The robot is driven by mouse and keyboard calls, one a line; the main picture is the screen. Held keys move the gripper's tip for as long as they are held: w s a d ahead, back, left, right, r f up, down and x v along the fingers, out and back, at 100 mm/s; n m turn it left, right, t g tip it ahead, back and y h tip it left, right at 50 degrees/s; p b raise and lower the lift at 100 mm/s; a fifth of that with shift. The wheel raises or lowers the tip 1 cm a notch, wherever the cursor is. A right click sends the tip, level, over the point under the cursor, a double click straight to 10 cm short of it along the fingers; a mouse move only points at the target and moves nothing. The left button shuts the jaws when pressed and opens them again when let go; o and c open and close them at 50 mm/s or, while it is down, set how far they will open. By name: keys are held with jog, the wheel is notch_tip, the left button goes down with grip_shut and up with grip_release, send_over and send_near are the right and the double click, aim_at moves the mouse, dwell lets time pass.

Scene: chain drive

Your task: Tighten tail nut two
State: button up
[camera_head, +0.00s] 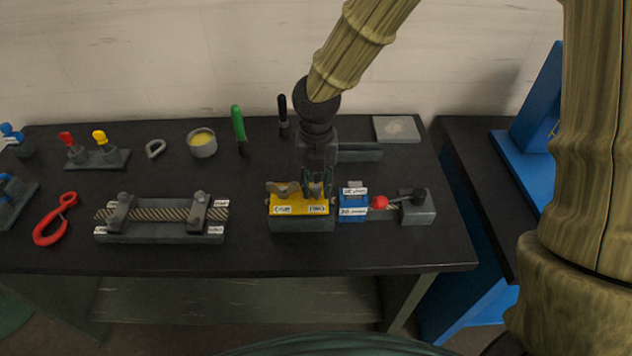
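My gripper (317,190) points straight down over the right part of a yellow block (285,207) with white labels, which sits on a dark grey base. Its fingertips are at or just above the block's top; whether they touch it or hold anything is too small to tell. No nut clearly marked as tail nut two can be made out, and the labels are too small to read. A tan curved piece (283,188) sits on the left of the yellow block. To the left, a twisted rope (160,213) lies in a grey fixture (160,236) with two bolted clamps.
Close right are a blue labelled block (353,212), a red ball (379,202) and a grey block (419,213) with a dark knob. Behind stand a cup (202,143) and a green-handled tool (239,125). A red hook (54,222) lies left. The bench front is clear.

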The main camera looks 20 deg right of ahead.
grip_shut()
jog(key=shift+m, duration=0.3)
